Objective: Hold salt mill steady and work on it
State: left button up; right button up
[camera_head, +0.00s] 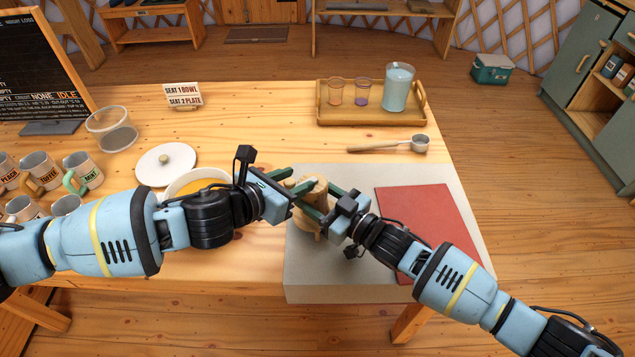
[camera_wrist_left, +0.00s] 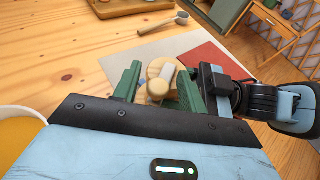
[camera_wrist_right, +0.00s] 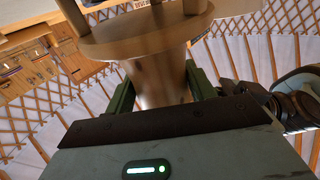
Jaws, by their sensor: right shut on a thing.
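The salt mill (camera_head: 313,190) is pale wood and stands over the grey mat, partly hidden behind the fingers. My right gripper (camera_head: 314,197) is shut on its body. In the right wrist view the mill's smooth shaft (camera_wrist_right: 158,78) lies between the green fingers, with a wide round part beside them. My left gripper (camera_head: 291,184) is at the mill's upper end from the left. In the left wrist view its fingers are apart, with a round wooden knob (camera_wrist_left: 158,88) showing between them and gaps at the sides.
A bowl of yellow contents (camera_head: 190,187) sits close under my left arm. The grey mat (camera_head: 300,270) carries a red sheet (camera_head: 425,215). A scoop (camera_head: 385,146), a tray (camera_head: 338,120) with glasses and jug, a white lid (camera_head: 165,160) and several mugs (camera_head: 80,170) stand around.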

pick_arm(q)
jog(key=shift+s+d, duration=0.15)
jog(key=shift+s+d+r, duration=0.1)
jog(key=shift+s+d, duration=0.25)
jog(key=shift+s, duration=0.15)
jog(key=c, duration=0.7)
jog(key=shift+s+d, duration=0.1)
jog(key=shift+s+d, duration=0.2)
jog(key=shift+s, duration=0.05)
jog(key=shift+o, duration=0.2)
jog(key=shift+w+a, duration=0.8)
jog(key=shift+w, duration=0.3)
jog(key=o, duration=0.3)
jog(key=shift+w+a, duration=0.2)
jog(key=shift+w, duration=0.7)
jog(key=o, duration=0.8)
jog(key=shift+s+d, duration=0.1)
